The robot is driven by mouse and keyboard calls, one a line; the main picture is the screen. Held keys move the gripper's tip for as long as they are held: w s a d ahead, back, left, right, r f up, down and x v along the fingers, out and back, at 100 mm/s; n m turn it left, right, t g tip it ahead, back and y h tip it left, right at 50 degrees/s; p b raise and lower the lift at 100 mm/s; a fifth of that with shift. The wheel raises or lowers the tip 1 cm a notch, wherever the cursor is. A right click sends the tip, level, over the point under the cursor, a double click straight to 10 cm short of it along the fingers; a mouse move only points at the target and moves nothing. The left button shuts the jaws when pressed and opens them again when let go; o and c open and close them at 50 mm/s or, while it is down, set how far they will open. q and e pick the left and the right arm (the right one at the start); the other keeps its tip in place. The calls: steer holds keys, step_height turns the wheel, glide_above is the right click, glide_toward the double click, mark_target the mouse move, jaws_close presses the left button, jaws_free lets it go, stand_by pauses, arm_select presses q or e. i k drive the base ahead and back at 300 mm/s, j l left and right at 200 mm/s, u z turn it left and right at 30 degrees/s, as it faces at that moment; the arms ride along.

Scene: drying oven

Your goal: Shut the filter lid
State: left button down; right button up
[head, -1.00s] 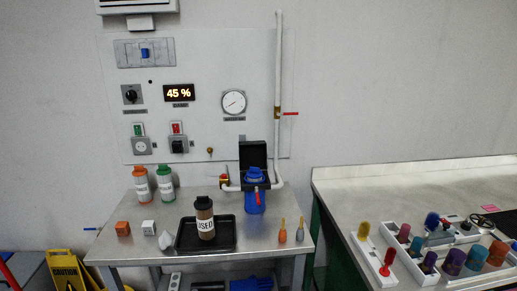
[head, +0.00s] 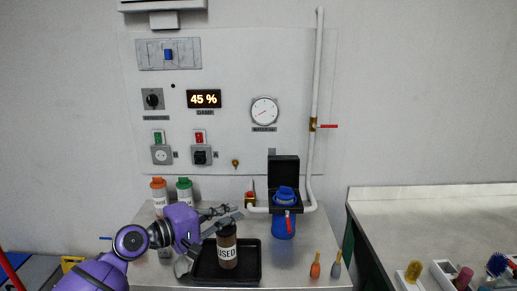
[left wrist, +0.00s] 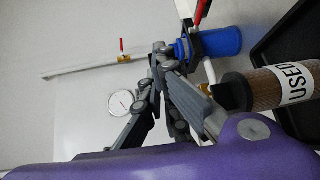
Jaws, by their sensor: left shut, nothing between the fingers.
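The filter is a blue canister (head: 284,225) on the white pipe at the back of the bench, with a red lever on its front. Its black lid (head: 284,171) stands upright, open, behind the blue top (head: 286,195). My left gripper (head: 238,212) is shut and empty, to the left of the filter and above the brown bottle, apart from the lid. In the left wrist view my left gripper (left wrist: 160,52) shows its fingers together, close to the blue canister (left wrist: 222,43) in the picture. My right gripper is not in view.
A brown bottle marked USED (head: 227,252) stands in a black tray (head: 252,273), just below my left gripper. Orange and green bottles (head: 184,190) stand at the back left. Two small droppers (head: 315,266) stand at the right. A gauge panel (head: 225,70) is on the wall.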

mark_target(284, 170)
steer(key=i, duration=1)
